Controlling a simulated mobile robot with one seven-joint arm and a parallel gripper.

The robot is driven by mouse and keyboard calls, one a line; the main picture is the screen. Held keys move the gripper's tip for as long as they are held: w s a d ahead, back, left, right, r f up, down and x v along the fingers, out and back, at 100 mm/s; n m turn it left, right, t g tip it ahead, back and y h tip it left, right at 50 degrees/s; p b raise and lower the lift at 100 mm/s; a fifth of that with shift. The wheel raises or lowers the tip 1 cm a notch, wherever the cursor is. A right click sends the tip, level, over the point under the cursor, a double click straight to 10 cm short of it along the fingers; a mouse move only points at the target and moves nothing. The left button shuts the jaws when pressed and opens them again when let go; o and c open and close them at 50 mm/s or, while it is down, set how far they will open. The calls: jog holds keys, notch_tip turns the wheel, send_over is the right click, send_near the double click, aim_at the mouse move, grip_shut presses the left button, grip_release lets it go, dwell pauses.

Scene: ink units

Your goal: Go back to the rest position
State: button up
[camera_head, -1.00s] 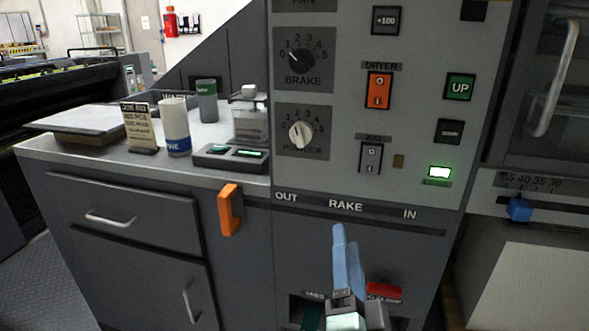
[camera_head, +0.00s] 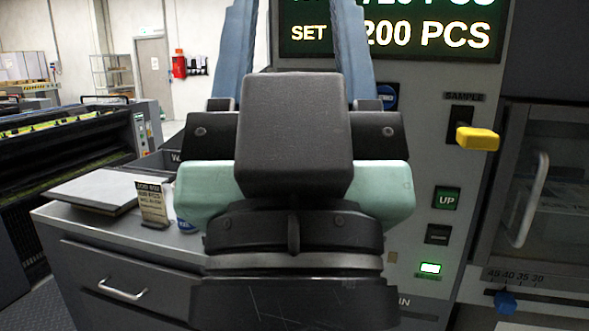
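My gripper (camera_head: 297,35) stands large in the middle of the head view, pointing up, close to the camera. The fingertips run out of the top of the picture. The gripper's dark and mint-green body and my wrist hide much of the grey control panel (camera_head: 412,215).
The panel carries a lit counter display (camera_head: 395,35), a yellow sample lever (camera_head: 478,138) and a green UP button (camera_head: 447,197). Left is a grey cabinet (camera_head: 85,225) with a small sign (camera_head: 152,203) and a flat board (camera_head: 90,190). A handled door (camera_head: 560,190) is at right.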

notch_tip(320, 180, up, 18)
jog(key=p, duration=1.5)
jog(key=shift+p, duration=0.4)
